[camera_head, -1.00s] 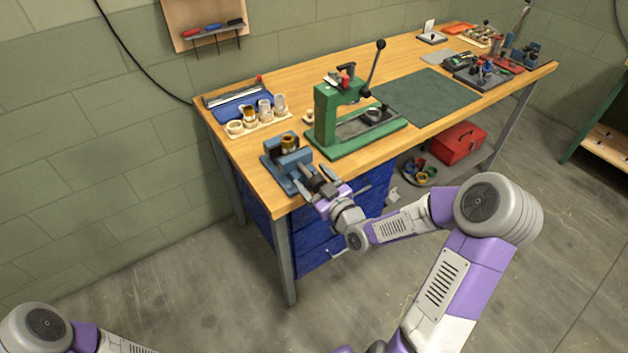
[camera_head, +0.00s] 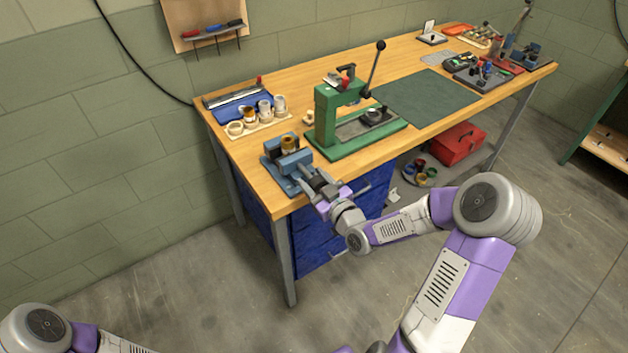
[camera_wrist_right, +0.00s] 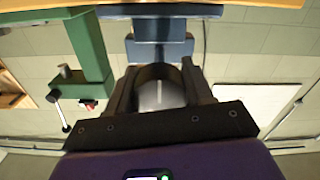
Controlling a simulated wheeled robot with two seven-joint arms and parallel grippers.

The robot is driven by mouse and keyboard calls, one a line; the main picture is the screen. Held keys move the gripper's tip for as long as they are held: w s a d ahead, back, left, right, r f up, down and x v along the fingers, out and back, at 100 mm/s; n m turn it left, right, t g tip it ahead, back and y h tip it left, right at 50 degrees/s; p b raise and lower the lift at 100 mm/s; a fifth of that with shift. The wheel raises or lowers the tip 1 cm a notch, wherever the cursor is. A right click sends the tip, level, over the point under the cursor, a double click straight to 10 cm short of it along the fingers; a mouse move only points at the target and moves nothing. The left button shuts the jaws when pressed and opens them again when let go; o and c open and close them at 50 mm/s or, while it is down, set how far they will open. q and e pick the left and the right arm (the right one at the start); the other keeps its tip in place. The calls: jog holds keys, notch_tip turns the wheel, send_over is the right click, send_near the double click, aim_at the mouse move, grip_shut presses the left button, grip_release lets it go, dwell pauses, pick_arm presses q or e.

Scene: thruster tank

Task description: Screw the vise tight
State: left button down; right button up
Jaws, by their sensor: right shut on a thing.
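The blue vise (camera_head: 290,163) is bolted at the front left corner of the workbench. A brass-coloured cylinder (camera_head: 289,142) stands upright at its jaws; whether they press on it I cannot tell. My right gripper (camera_head: 317,182) is at the front of the vise, in line with its screw. In the right wrist view its two dark fingers (camera_wrist_right: 160,95) are shut around a dark round screw head (camera_wrist_right: 160,92) with a pale line, and the blue vise body (camera_wrist_right: 160,42) shows beyond. The fingers hide much of the screw. My left gripper is out of view.
The green press (camera_head: 330,118) stands right of the vise, its lever (camera_head: 374,70) raised. A holder with several cups (camera_head: 258,122) is behind the vise. A green mat (camera_head: 428,96) lies farther right. Blue drawers (camera_head: 325,235) sit below my right gripper.

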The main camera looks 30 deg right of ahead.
jog(key=shift+r+m, duration=0.15)
jog(key=shift+m, duration=0.15)
